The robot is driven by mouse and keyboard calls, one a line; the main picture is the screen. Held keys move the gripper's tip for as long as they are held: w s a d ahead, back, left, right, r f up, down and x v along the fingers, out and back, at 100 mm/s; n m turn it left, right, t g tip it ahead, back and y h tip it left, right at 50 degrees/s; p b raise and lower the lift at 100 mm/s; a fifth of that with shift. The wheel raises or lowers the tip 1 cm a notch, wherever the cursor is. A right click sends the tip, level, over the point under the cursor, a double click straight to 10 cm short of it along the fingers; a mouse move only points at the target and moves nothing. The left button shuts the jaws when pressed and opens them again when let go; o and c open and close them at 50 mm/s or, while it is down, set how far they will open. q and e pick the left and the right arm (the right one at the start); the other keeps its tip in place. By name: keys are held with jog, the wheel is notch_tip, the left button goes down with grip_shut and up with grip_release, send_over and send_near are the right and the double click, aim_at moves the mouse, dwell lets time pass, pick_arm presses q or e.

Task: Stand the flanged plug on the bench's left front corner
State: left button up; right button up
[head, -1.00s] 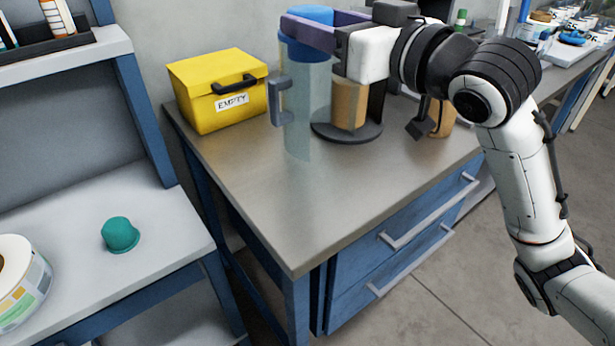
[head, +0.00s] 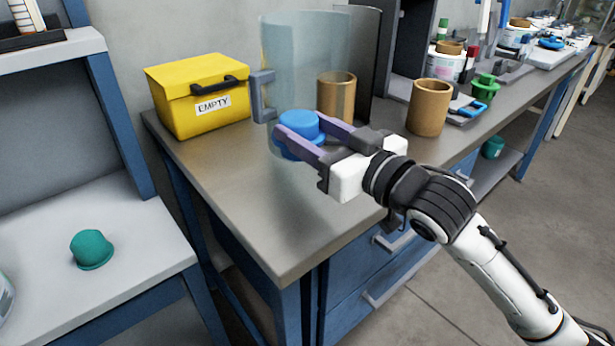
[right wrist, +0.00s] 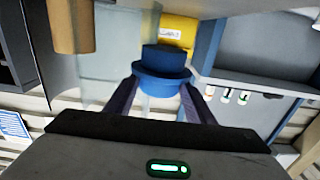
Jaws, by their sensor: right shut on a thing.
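The blue flanged plug (head: 298,128) is between the fingers of my right gripper (head: 305,133), which is shut on it. In the head view it is over the grey metal bench top (head: 240,200), in front of the clear guard. The right wrist view also shows the plug (right wrist: 162,70), with its wide flange below a narrower dark blue part, between both fingertips. The bench's left front corner (head: 284,278) is bare and lies nearer than the plug. My left gripper is not in view.
A yellow box marked EMPTY (head: 200,95) stands at the bench's back left. A clear curved guard with a grey handle (head: 263,97) partly encloses a brown cylinder (head: 336,98). Another brown cylinder (head: 429,107) stands to the right. A teal plug (head: 91,249) sits on the left table.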

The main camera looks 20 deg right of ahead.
notch_tip(320, 180, down, 7)
jog(key=shift+f+b, duration=0.15)
jog(key=shift+b, duration=0.7)
jog(key=shift+f, duration=0.1)
jog(key=o, duration=1.1)
